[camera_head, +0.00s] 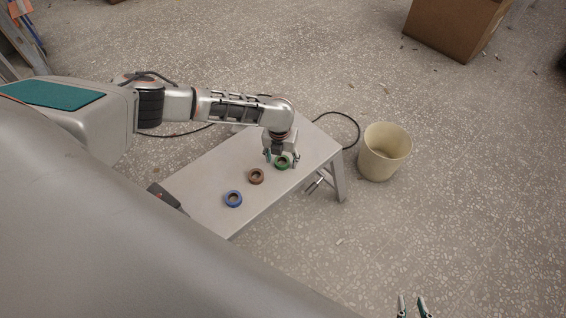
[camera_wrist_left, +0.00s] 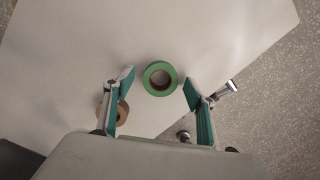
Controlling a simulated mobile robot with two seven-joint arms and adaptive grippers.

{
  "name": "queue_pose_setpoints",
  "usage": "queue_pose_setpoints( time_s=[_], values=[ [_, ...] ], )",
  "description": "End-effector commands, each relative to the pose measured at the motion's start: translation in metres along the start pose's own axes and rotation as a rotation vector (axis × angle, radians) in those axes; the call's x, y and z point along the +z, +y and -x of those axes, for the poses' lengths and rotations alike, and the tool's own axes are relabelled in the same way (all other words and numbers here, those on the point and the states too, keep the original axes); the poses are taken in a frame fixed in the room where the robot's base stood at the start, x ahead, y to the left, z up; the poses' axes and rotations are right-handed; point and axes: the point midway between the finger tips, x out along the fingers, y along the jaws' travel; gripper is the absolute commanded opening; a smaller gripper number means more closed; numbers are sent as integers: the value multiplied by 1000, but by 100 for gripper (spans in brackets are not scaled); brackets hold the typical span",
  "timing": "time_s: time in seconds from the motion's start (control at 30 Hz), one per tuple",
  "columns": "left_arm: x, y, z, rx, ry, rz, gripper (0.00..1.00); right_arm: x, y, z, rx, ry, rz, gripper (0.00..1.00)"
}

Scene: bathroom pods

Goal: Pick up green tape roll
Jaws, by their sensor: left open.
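The green tape roll (camera_head: 283,162) lies flat on the small light table (camera_head: 200,176), near its right end. My left gripper (camera_head: 282,160) is open above it in the head view, with a finger on either side of the roll as seen from there. In the left wrist view the green tape roll (camera_wrist_left: 160,78) shows between and slightly beyond the two open fingertips (camera_wrist_left: 158,86), apart from both. Only the two fingertips of my right gripper (camera_head: 412,306) show at the bottom edge of the head view, with a gap between them.
A brown tape roll (camera_head: 256,176) and a blue tape roll (camera_head: 233,199) lie on the table to the left. The brown roll is partly behind a finger in the wrist view (camera_wrist_left: 122,112). A beige bin (camera_head: 384,152) and a cardboard box (camera_head: 455,25) stand on the floor.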

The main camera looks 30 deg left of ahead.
Motion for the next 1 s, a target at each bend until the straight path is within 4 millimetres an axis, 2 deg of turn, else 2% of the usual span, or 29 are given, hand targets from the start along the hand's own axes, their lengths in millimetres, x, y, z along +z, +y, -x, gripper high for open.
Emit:
queue_pose_setpoints(
  time_s=[0.23, 0.27, 0.3, 0.4, 0.77, 0.87, 1.0],
  values=[
    [1, 0, 0, -1, -3, 1, 56, -8, 3, 1, 5, 14, 0, 25],
    [1, 0, 0, -1, -3, 1, 51, -8, 3, 1, 5, 15, 0, 25],
    [1, 0, 0, -1, -3, 1, 40, -9, 3, 1, 5, 16, 0, 25],
    [1, 0, -1, -1, -2, 1, 18, -8, 3, 0, 5, 16, -1, 25],
    [2, 0, 2, -1, -3, 1, 18, -4, 2, 0, 3, 9, -1, 25],
    [4, 0, 12, -3, -5, 2, 18, -8, 3, 0, 4, 12, -1, 25],
    [9, 0, 40, -4, -10, 2, 18, -19, 5, 3, 6, 26, -5, 25]
  ],
)
